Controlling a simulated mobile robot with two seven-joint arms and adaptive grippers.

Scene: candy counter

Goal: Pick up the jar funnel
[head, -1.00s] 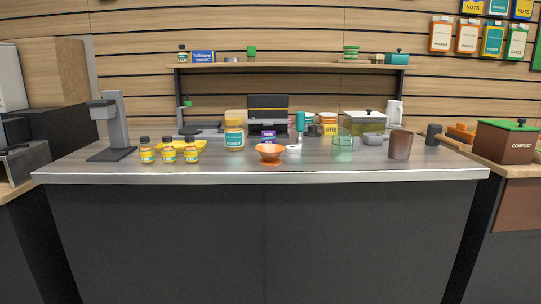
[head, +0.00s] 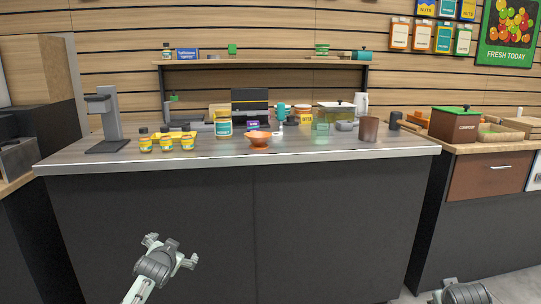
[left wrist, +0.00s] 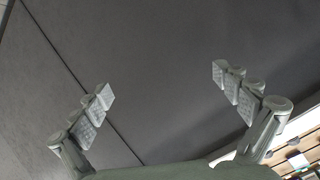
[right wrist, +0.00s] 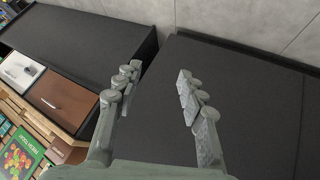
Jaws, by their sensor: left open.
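My right gripper (head: 465,292) shows only partly at the bottom right of the head view. In the right wrist view it is open and empty (right wrist: 156,72). Neither gripper touches the funnel.
Several small yellow-labelled jars (head: 166,144) and a larger jar (head: 223,124) stand left of the funnel. A green clear cup (head: 320,131) and a brown cup (head: 369,129) stand right. The counter's front edge (head: 250,158) lies between my grippers and the funnel.

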